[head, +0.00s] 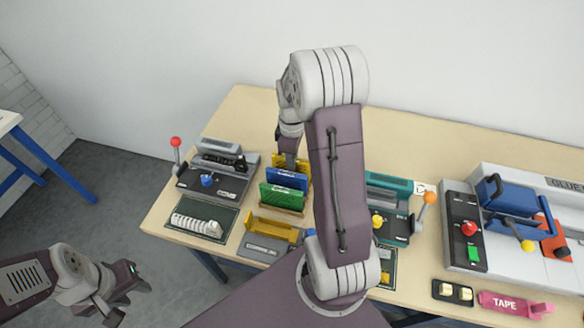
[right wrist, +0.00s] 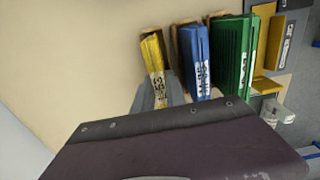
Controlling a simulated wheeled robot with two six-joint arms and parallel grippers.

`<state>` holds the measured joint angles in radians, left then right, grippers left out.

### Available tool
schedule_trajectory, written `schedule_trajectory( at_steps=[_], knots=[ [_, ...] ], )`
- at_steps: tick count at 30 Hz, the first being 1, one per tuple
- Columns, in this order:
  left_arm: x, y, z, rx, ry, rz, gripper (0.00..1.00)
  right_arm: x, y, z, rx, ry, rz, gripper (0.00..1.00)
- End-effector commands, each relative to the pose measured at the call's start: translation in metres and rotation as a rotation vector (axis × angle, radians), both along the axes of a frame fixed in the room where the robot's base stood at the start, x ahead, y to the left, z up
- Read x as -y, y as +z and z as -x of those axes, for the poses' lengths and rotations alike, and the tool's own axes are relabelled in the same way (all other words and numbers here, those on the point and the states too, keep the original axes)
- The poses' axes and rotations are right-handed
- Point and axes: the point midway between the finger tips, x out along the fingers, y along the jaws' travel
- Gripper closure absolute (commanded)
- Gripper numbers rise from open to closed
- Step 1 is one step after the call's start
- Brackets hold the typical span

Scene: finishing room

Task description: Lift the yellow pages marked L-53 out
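The yellow pages (head: 303,165) stand at the back of a row, behind the blue pages (head: 287,180) and the green pages (head: 283,199). In the right wrist view the yellow pages (right wrist: 154,58) stand upright, with a white label whose marking is hard to read. My right gripper (head: 288,160) is down at the yellow pages, its arm hiding part of the table. In the right wrist view its grey fingers (right wrist: 160,97) show beside the label's lower end; whether they grip is hidden. My left gripper (head: 134,298) is open and empty, off the table's left front.
A grey device with a red-knobbed lever (head: 176,143) stands left of the row. A yellow tray (head: 272,229) lies in front. A teal device (head: 398,222), a glue machine (head: 505,220) and pink tape holder (head: 515,304) are to the right. The table's back strip is clear.

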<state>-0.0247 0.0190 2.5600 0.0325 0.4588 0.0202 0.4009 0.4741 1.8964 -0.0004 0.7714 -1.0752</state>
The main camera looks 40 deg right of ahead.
Motion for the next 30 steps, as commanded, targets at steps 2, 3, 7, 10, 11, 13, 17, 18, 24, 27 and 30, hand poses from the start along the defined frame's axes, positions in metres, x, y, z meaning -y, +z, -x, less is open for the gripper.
schedule_trajectory(
  at_steps=[2, 3, 7, 10, 11, 13, 17, 18, 24, 27, 30],
  knots=[
    [0.000, 0.000, 0.000, 0.000, 0.000, 0.000, 0.64, 0.000, 0.000, 0.000, 0.001, 0.000, 0.000, 1.00],
    [0.000, 0.000, 0.000, 0.000, 0.000, 0.000, 0.64, 0.000, 0.000, 0.000, 0.001, 0.000, 0.000, 1.00],
    [0.000, 0.000, 0.000, 0.000, 0.000, 0.000, 0.64, 0.000, 0.001, 0.000, 0.001, 0.000, 0.000, 1.00],
    [0.000, 0.001, 0.000, 0.000, 0.000, 0.000, 0.64, 0.000, 0.006, -0.001, 0.003, 0.000, 0.001, 1.00],
    [0.000, 0.001, 0.000, 0.000, 0.000, 0.000, 0.64, 0.000, 0.010, -0.001, 0.003, 0.000, 0.001, 1.00],
    [0.000, 0.002, 0.000, 0.000, 0.000, 0.000, 0.64, 0.000, 0.020, -0.001, 0.005, 0.000, 0.001, 1.00],
    [0.000, 0.003, 0.000, 0.000, 0.000, 0.000, 0.64, 0.002, 0.046, 0.001, 0.005, -0.002, 0.002, 1.00],
    [0.000, 0.002, 0.000, 0.000, 0.000, 0.000, 0.64, 0.009, 0.049, 0.009, 0.004, -0.007, 0.002, 1.00],
    [0.000, 0.001, 0.000, 0.000, 0.000, 0.000, 0.64, 0.037, 0.076, 0.046, 0.004, -0.008, 0.002, 1.00],
    [0.000, 0.002, 0.000, 0.000, 0.000, 0.000, 0.64, 0.050, 0.088, 0.062, 0.003, -0.007, 0.002, 1.00],
    [0.000, 0.002, 0.000, 0.000, 0.000, 0.000, 0.64, 0.059, 0.098, 0.075, 0.003, -0.004, 0.002, 1.00]
  ],
)
